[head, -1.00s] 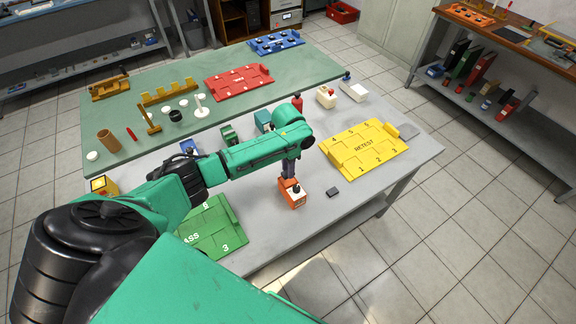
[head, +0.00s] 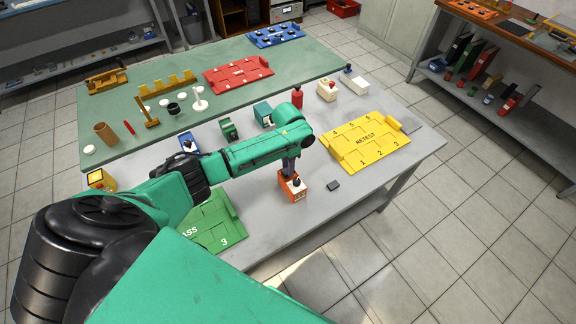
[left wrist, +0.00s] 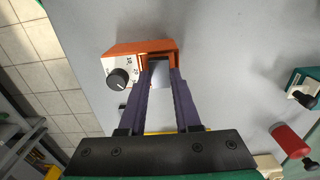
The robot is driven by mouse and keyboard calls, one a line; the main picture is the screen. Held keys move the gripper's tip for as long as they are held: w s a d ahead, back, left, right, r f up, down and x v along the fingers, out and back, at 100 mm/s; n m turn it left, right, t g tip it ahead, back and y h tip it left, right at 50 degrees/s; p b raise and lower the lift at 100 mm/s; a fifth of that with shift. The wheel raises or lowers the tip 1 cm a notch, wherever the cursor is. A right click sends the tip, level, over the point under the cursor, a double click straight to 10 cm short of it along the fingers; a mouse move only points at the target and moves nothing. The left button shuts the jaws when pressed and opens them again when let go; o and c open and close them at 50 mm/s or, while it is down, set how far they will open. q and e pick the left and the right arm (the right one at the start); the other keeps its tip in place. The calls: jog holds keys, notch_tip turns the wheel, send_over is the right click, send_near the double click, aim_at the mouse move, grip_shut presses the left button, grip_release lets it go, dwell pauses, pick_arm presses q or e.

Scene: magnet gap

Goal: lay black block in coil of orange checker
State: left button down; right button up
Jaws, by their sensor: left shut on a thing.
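The orange checker (head: 293,187) stands on the grey table; its dial face and orange frame show in the left wrist view (left wrist: 150,47). My left gripper (left wrist: 160,75) reaches down at the checker's open slot. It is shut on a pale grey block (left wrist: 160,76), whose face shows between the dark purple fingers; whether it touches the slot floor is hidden. A flat, dark block (head: 333,185) lies on the table to the right of the checker, apart from it; it shows partly beside a finger in the left wrist view (left wrist: 122,107). My right gripper is not in view.
A yellow RETEST tray (head: 366,144) lies to the right and a green PASS tray (head: 222,226) to the left. The table in front of the checker is clear.

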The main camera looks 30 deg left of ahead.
pick_arm(q)
jog(key=shift+f, duration=0.15)
jog(key=c, duration=0.5)
grip_release()
jog(key=c, duration=0.6)
jog(key=shift+o, duration=0.2)
notch_tip(320, 180, up, 5)
jog(key=p, duration=0.5)
jog(key=shift+f, duration=0.25)
jog(key=shift+o, duration=0.3)
jog(key=o, duration=0.5)
